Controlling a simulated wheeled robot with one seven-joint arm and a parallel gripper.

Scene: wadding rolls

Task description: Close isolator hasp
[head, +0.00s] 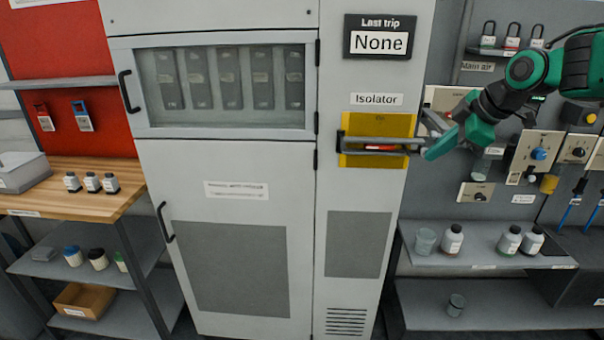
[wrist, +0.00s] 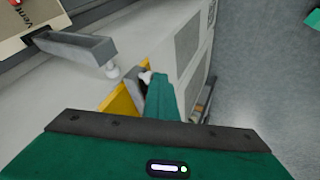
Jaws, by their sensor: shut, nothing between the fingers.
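The isolator is a yellow plate (head: 376,125) on the grey cabinet, below the "Isolator" label. A grey hasp bar (head: 372,141) lies across it, with a red strip showing behind or under it. My gripper (head: 432,152), green, is at the right end of the bar, close to it; I cannot tell whether it touches. In the wrist view the green fingers (wrist: 160,97) are together beside the yellow plate (wrist: 120,105). A grey lever-like part (wrist: 80,48) with a pale knob stands to the left of them. The rest of the plate is hidden there.
A panel with switches and valves (head: 540,150) is right of the cabinet, behind my arm. Shelves with jars (head: 480,243) are below it. A wooden bench (head: 80,182) stands at the left. The floor in front of the cabinet looks clear.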

